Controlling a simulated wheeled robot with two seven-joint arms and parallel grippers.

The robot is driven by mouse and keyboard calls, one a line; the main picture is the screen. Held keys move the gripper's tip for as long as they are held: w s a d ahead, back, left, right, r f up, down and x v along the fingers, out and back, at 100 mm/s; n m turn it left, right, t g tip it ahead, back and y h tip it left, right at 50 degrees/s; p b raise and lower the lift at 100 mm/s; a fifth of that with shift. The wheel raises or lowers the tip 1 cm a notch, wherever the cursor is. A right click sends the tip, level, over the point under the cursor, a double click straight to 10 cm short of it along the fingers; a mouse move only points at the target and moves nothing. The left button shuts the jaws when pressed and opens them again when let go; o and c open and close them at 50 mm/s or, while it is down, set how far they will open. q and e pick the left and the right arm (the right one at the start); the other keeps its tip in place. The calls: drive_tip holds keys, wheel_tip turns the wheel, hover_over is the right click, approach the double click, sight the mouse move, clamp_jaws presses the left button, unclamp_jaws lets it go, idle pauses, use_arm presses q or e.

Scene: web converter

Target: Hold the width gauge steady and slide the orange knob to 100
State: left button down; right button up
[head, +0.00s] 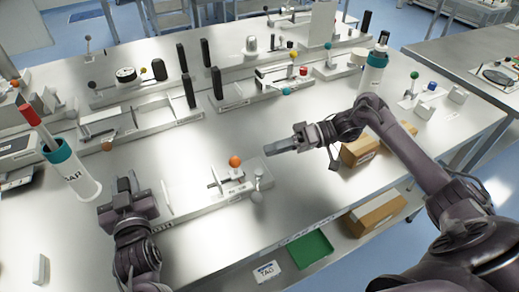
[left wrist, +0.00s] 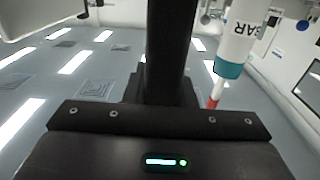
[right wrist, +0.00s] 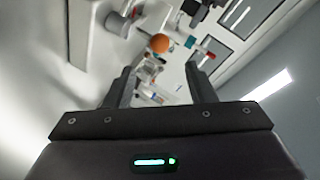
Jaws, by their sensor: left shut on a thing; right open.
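The width gauge (head: 205,207) is a pale, low bar on the front part of the steel bench. The orange knob (head: 235,161) stands upright on its right part; it also shows in the right wrist view (right wrist: 159,43), beyond and between the fingers. My left gripper (head: 125,186) is shut at the gauge's left end; its own body hides the exact grip. In the left wrist view the dark fingers hide what lies between them. My right gripper (head: 275,149) is open and empty, to the right of the knob, apart from it. The scale marks are too small to read.
A white cylinder with a teal collar and red top (head: 72,169) stands left of my left gripper. Several fixtures with black handles line the bench behind. Cardboard boxes (head: 360,147) lie below my right arm. A green tray (head: 303,249) is below the front edge.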

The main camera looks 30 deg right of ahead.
use_arm(q)
drive_tip(key=shift+a+f+p, duration=0.1)
drive_tip(key=shift+f+p, duration=0.2)
drive_tip(key=shift+p, duration=0.25)
idle(0.4)
drive_tip(key=c, duration=1.1)
unclamp_jaws()
drive_tip(key=shift+w+r, duration=0.1)
drive_tip(key=shift+r, duration=0.15)
drive_tip(key=s, duration=1.2)
drive_tip(key=shift+a, duration=0.1)
